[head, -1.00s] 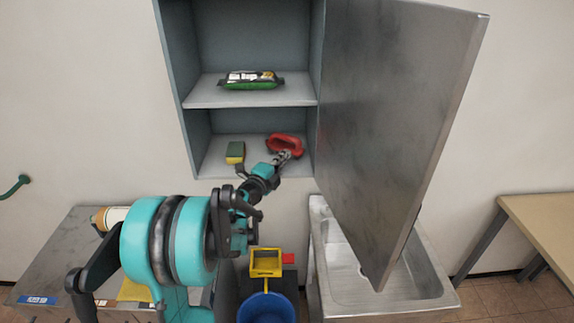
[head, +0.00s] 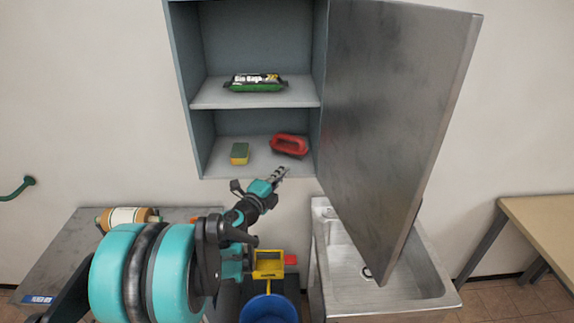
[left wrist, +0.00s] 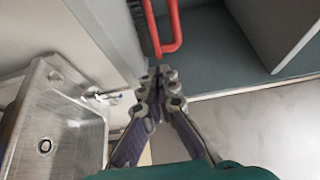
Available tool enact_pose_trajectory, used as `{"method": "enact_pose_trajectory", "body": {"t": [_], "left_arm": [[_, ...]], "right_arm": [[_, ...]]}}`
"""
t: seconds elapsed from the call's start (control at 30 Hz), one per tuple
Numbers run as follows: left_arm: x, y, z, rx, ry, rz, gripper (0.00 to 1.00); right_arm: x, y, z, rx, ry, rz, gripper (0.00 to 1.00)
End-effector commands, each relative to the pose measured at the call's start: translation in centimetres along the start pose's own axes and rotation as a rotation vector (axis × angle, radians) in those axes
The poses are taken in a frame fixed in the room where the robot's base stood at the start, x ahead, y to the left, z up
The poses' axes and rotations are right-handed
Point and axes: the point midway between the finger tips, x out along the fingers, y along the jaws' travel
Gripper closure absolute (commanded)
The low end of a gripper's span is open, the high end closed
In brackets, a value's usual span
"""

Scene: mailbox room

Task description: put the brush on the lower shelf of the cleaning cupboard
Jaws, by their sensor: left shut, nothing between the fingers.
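The red brush (head: 290,145) lies on the lower shelf (head: 222,160) of the open cleaning cupboard (head: 196,95), near its right wall. In the left wrist view the brush's red handle (left wrist: 172,45) shows just beyond the fingertips, apart from them. My left gripper (head: 284,172) is just in front of and below the shelf's front edge. It is shut and empty; its fingers meet in the left wrist view (left wrist: 158,76). My right gripper is not in view.
A yellow and green sponge (head: 239,154) sits left of the brush. A green wipes pack (head: 255,83) lies on the shelf above. The open metal door (head: 395,120) hangs right, over the sink (head: 400,285). A blue bucket (head: 268,308) stands below.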

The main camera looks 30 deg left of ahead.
Motion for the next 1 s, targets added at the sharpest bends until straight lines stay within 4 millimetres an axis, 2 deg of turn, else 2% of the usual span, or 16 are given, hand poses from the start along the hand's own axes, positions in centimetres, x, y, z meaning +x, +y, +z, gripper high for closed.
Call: {"method": "enact_pose_trajectory", "body": {"t": [0.1,0.3,0.87,1.0], "left_arm": [[-2.3,0.0,0.1,0.000,-0.002,0.000,1.00],[-4.3,0.0,0.0,0.000,-0.001,0.000,1.00],[-4.6,0.0,0.0,0.000,0.001,0.000,1.00],[-4.6,-0.6,-0.2,-0.047,-0.029,-0.027,1.00]], "right_arm": [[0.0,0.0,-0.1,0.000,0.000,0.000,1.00],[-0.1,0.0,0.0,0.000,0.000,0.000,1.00],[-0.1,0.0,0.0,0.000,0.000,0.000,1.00],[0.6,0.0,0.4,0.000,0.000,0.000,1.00]]}}
